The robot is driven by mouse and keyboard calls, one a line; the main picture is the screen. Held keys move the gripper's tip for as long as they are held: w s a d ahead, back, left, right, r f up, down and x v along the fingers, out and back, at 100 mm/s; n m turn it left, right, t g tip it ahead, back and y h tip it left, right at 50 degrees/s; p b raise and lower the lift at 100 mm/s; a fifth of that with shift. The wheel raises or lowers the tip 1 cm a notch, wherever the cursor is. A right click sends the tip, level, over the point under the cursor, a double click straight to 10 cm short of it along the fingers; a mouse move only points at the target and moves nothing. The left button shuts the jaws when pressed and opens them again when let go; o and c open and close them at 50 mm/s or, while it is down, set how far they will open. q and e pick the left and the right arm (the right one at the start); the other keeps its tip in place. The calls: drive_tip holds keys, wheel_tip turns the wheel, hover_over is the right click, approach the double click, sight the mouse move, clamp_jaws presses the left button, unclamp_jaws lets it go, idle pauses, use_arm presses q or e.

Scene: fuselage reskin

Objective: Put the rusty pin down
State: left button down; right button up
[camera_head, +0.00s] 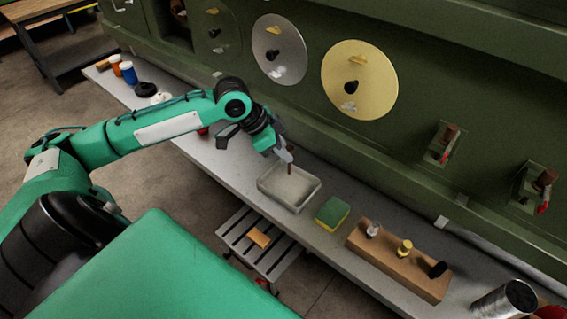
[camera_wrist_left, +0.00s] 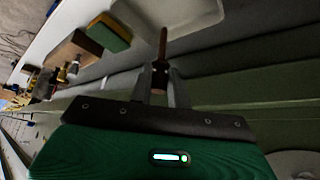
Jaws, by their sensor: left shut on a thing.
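My left gripper (camera_head: 285,153) is above the far edge of a pale shallow tray (camera_head: 268,190) on the grey bench. It is shut on the rusty pin (camera_head: 290,169), a thin brown rod that points down toward the tray. In the left wrist view the pin (camera_wrist_left: 162,45) sticks out from between the fingers (camera_wrist_left: 160,77), with its tip over the tray (camera_wrist_left: 205,8). I cannot tell whether the tip touches the tray. The tray looks empty. My right gripper is not in view.
A green and yellow sponge (camera_head: 332,212) lies right of the tray. A wooden block (camera_head: 395,267) with several fittings and a metal cup (camera_head: 503,300) stand further right. The green fuselage wall (camera_head: 430,80) rises behind, with brackets (camera_head: 440,145) and round discs. A slatted stool (camera_head: 240,235) stands below the bench.

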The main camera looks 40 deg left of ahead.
use_arm(q)
wheel_tip(320, 180, down, 6)
drive_tip(key=shift+f+p, duration=0.1)
drive_tip(key=shift+p, duration=0.35)
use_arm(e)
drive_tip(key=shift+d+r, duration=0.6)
use_arm(q)
drive_tip(key=c, duration=1.3)
unclamp_jaws()
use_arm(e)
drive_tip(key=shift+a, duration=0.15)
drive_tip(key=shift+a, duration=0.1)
